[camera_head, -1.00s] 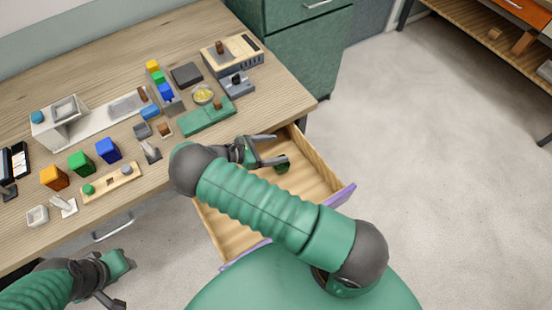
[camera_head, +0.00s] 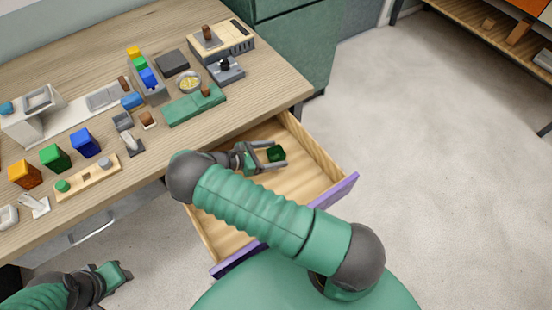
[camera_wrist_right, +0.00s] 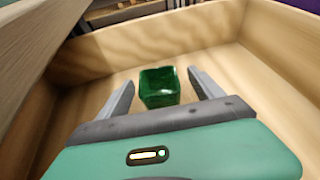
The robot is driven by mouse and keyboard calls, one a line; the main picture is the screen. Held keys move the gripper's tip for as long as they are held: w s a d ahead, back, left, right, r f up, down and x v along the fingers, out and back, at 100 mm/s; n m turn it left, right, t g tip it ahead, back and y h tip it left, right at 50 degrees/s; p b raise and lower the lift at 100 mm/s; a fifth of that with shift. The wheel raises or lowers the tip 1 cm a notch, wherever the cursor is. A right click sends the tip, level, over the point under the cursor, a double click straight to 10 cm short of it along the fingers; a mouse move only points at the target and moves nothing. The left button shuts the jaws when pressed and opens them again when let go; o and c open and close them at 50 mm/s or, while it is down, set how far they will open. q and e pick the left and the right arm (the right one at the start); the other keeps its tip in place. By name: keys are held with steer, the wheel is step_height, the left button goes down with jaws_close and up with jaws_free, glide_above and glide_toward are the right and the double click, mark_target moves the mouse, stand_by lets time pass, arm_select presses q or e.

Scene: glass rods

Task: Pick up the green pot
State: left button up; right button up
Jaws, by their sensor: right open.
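The green pot (camera_head: 276,154) is a small, dark green, square open-topped container. It stands upright in the open wooden drawer (camera_head: 235,228). My right gripper (camera_head: 280,154) is open inside the drawer, its fingers pointing at the pot. In the right wrist view the pot (camera_wrist_right: 159,88) sits between the two spread fingers of my right gripper (camera_wrist_right: 161,80), near their tips, with a visible gap on both sides. My left gripper (camera_head: 122,274) is low at the left, away from the drawer; its finger opening is unclear.
Drawer walls surround my right gripper, and the purple drawer front (camera_head: 335,200) is on the near side. The wooden desk (camera_head: 60,225) above holds several coloured blocks, a green board (camera_head: 194,105) and small devices. Clear floor (camera_head: 420,170) lies to the right.

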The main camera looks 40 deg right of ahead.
mark_target(282, 153)
steer(key=x, duration=0.5)
steer(key=shift+w+d+f, duration=0.1)
steer(key=shift+d, duration=0.15)
steer(key=shift+a, duration=0.1)
steer(key=c, duration=1.6)
